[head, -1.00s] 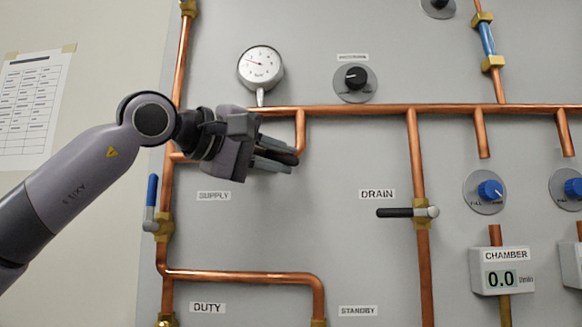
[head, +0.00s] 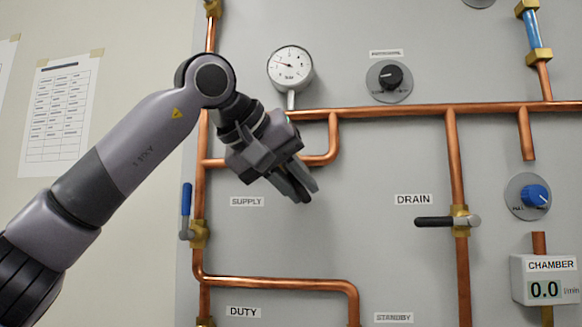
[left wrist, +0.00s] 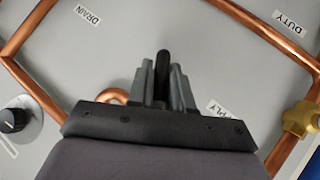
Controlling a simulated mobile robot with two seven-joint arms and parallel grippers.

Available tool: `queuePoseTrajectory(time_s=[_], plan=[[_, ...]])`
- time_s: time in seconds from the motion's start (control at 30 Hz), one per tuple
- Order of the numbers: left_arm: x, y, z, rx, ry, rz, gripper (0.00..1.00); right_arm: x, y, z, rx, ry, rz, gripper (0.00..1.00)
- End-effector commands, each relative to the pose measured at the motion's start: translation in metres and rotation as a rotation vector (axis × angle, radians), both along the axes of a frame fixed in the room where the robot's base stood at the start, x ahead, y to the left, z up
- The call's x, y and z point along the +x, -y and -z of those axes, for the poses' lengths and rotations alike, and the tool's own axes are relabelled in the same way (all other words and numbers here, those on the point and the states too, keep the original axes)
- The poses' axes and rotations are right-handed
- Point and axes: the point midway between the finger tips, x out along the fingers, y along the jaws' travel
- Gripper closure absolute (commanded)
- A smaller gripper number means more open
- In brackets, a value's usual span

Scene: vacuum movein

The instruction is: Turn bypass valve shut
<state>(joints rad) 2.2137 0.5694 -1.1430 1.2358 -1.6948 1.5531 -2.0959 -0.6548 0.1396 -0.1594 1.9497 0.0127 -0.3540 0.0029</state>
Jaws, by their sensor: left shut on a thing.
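My left gripper (head: 303,190) is in front of the short copper branch pipe (head: 325,158) on the panel, with its fingers pointing down and right. In the left wrist view, the fingers are closed around a black lever handle (left wrist: 162,64) whose end sticks out between them. No bypass label shows; I take this handle to be the bypass valve's lever. The valve body is hidden behind the gripper, so the lever's exact angle to the pipe is hard to tell. My right gripper is not in view.
A blue-handled supply valve (head: 186,200) is at the left, its handle upright. The drain valve's black lever (head: 434,222) lies horizontal. A round gauge (head: 290,68), a black knob (head: 390,77) and a blue knob (head: 535,196) are nearby. The chamber display (head: 545,288) reads 0.0.

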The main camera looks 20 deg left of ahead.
Motion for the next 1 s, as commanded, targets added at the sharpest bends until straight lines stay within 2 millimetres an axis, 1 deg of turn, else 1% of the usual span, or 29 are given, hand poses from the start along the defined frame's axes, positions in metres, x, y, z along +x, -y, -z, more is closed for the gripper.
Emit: queuePoseTrajectory(time_s=[0.17,0.5,0.7,1.0], plan=[[0.005,-0.004,0.003,0.156,-0.046,0.001,1.00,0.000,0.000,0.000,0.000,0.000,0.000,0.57],[0.002,-0.016,0.006,0.395,-0.116,0.002,1.00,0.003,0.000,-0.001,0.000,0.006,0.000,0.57],[0.001,-0.020,0.007,0.476,-0.139,0.003,1.00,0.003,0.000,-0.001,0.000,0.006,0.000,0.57],[0.000,-0.022,0.007,0.520,-0.152,0.003,1.00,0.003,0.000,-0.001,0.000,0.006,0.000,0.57]])
